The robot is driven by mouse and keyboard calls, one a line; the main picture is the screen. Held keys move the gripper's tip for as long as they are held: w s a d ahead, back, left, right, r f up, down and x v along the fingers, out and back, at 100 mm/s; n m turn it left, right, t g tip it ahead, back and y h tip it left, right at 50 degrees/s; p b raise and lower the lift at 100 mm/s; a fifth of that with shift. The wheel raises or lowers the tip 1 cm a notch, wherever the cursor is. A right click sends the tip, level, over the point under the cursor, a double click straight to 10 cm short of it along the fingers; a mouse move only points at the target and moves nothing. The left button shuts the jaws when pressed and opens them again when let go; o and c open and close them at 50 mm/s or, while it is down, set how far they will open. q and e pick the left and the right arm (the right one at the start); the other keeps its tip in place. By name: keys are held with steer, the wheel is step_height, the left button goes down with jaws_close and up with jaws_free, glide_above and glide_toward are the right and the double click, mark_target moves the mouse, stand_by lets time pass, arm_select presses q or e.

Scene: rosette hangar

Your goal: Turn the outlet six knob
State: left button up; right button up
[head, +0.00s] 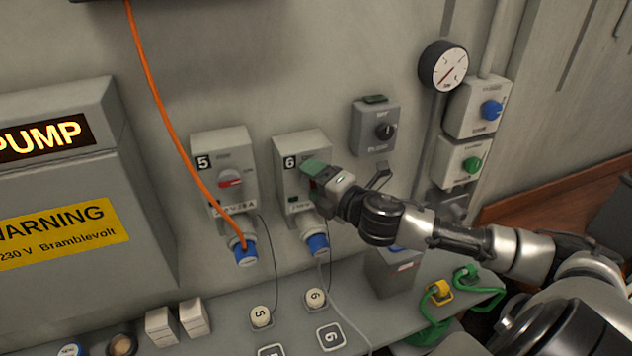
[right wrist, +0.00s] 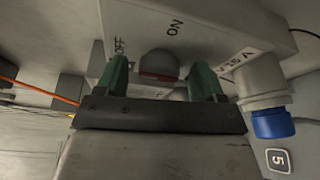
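The outlet six box (head: 290,150) is a grey wall box marked 6, with a blue plug (head: 317,243) below it. My right gripper (head: 314,175) is in front of its face and covers most of the knob in the head view. In the right wrist view the grey and red knob (right wrist: 159,65) shows between the two green fingers of that gripper (right wrist: 160,80). The fingers are open, with a gap on both sides of the knob. OFF and ON markings show on the box face. Contact with the knob cannot be seen. My left gripper is out of view.
The outlet five box (head: 222,150) stands to the left, with an orange cable (head: 165,100) hanging across it. A grey switch box (head: 374,128) and a gauge (head: 443,67) are to the right. A shelf (head: 225,330) below holds numbered buttons and small blocks.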

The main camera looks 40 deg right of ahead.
steer(key=shift+s+d+f+b, duration=0.15)
steer(key=shift+s+b, duration=0.35)
steer(key=shift+s, duration=0.1)
steer(key=s+d+r, duration=0.1)
steer(key=s, duration=0.8)
steer(key=shift+s+d+b, duration=0.15)
steer(key=shift+s+b, duration=0.1)
steer(key=shift+b, duration=0.1)
stand_by(0.4)
